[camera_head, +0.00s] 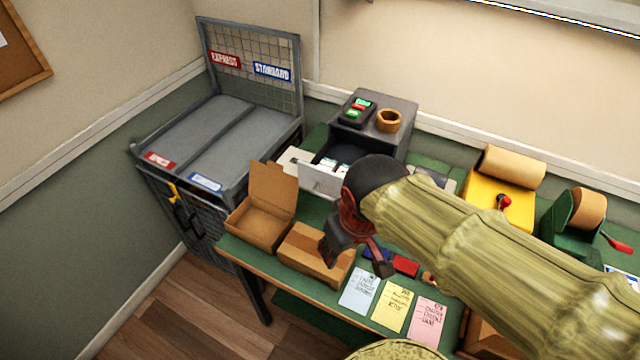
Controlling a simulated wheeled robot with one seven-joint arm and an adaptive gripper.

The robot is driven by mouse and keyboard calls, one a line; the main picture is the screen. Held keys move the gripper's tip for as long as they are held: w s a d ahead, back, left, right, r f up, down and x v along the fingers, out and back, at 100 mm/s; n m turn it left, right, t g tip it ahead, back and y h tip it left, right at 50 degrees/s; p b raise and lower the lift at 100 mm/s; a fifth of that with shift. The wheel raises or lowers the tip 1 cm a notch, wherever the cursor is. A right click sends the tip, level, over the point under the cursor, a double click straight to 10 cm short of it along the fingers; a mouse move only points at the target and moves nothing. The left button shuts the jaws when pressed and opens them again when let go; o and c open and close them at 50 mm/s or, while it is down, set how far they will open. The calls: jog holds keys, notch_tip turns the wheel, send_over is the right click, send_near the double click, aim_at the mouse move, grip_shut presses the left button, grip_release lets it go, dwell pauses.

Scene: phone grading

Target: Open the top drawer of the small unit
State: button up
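The small grey unit (398,108) stands at the back of the green table. A drawer with a pale front (320,181) is pulled out from it toward the left front, and its dark inside shows with a few small light items. Whether another drawer lies above or below it is hidden. My gripper (360,262) is in front of the unit, below and right of the drawer front, and apart from it in the picture. Its fingers are spread, with nothing seen between them. My arm covers the right part of the unit's lower side.
A dark device with green lights (357,111) and a brown ring (388,120) sit on the unit. An open cardboard box (262,215) and a closed one (312,254) are at the left. Coloured cards (390,305) lie at the table's front. A yellow dispenser (490,188) stands right.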

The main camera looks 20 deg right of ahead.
jog(key=w+a+n+p, duration=0.1)
jog(key=w+n+p, duration=0.1)
jog(key=n, duration=0.1)
jog(key=w+a+r+n+g+h+p, duration=0.1)
jog(key=w+n+p, duration=0.1)
jog(key=n, duration=0.1)
jog(key=w+a+r+n+p, duration=0.1)
jog(key=w+n+p, duration=0.1)
jog(key=n+p, duration=0.1)
jog(key=shift+g, duration=0.3)
jog(key=c, duration=0.5)
jog(key=w+n, duration=0.2)
jog(key=n, duration=0.2)
jog(key=w+n, duration=0.2)
jog(key=n, duration=0.2)
jog(key=w+n+h+p, duration=0.1)
jog(key=w+n, duration=0.1)
jog(key=n, duration=0.2)
jog(key=shift+a+f, duration=0.25)
jog(key=shift+a, duration=0.05)
grip_shut()
jog(key=w+d+f+n+b, duration=0.1)
jog(key=w+d+f+n, duration=0.2)
jog(key=f, duration=0.5)
jog(key=shift+w+d+f+n, duration=0.25)
jog(key=shift+w+d+n, duration=0.15)
jog(key=shift+w+d, duration=0.5)
